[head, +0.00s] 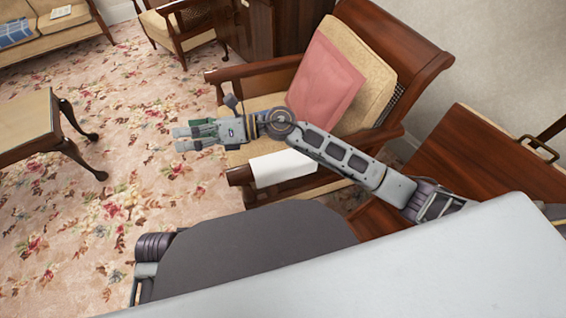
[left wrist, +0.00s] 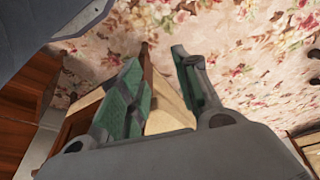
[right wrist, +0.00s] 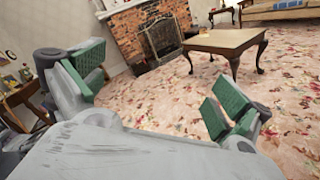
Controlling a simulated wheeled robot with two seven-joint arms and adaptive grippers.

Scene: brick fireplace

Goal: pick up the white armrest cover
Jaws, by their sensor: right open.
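The white armrest cover (head: 283,168) lies draped over the near wooden arm of an armchair (head: 345,75) in the head view. My right arm crosses in front of the chair, just above the cover. My right gripper (head: 181,138) is open and empty, to the left of the cover and apart from it, over the carpet. It also shows in the right wrist view (right wrist: 155,85) with its green fingers wide apart. My left gripper (left wrist: 160,80) is seen in its wrist view with green fingers apart and nothing clearly held. I cannot make out the cover in either wrist view.
A pink cushion (head: 324,78) rests on the chair. A wooden cabinet (head: 470,160) stands at the right. A low table (head: 25,125) is at the left, and a brick fireplace (right wrist: 150,35) shows in the right wrist view. Flowered carpet (head: 110,200) is open between table and chair.

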